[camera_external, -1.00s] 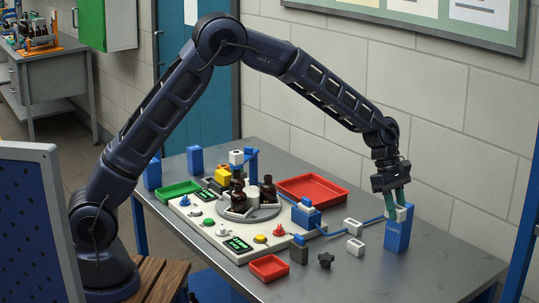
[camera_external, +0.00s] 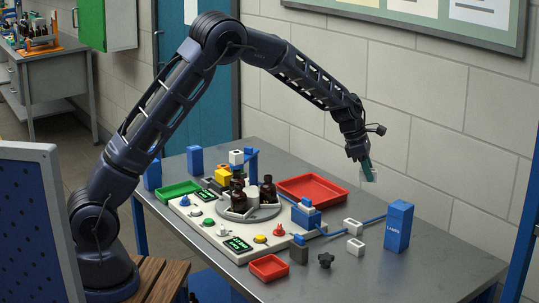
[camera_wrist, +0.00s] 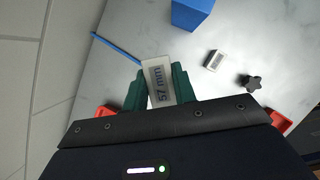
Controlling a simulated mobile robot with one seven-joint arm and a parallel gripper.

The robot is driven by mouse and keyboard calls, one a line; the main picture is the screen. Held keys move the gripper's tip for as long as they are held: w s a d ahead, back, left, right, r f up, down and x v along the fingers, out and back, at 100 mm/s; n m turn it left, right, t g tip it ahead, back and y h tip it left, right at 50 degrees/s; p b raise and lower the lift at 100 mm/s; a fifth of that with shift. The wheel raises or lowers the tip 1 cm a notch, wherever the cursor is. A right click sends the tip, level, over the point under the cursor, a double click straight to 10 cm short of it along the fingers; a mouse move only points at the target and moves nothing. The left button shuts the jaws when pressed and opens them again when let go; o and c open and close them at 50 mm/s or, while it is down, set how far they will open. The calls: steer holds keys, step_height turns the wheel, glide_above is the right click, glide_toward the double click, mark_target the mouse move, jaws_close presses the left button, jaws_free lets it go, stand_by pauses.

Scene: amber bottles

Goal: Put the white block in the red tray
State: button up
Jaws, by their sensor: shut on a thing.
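My gripper (camera_external: 367,172) is shut on a white block (camera_external: 371,176), held in the air above the table and left of the tall blue box. In the wrist view, the block (camera_wrist: 157,82) sits between the green fingers and shows "57 mm" on its face. A large red tray (camera_external: 340,192) lies at the back of the table, to the left of my gripper. A smaller red tray (camera_external: 268,278) lies at the front edge. Red parts show at both sides of the wrist view, mostly hidden by my gripper.
The blue box (camera_external: 398,228) marked LABELS stands at right. White pieces (camera_external: 355,246), a black knob (camera_external: 326,260) and a blue strip (camera_external: 370,219) lie nearby. Amber bottles (camera_external: 268,189) stand on a round holder on the white control panel (camera_external: 205,228).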

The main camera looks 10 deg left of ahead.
steer(key=w+a+n+t, duration=0.2)
steer(key=w+a+n, duration=0.45)
steer(key=w, duration=0.65)
step_height(320, 180, up, 2)
steer(key=n+t+y, duration=0.1)
steer(key=n+t, duration=0.1)
steer(key=n, duration=0.2)
glide_above(315, 193)
steer(key=s+a, duration=0.1)
steer(key=shift+m, duration=0.25)
step_height(315, 193, down, 20)
steer(key=shift+s+r, duration=0.1)
steer(key=shift+r, duration=0.1)
steer(key=shift+f, duration=0.1)
steer(key=o, duration=1)
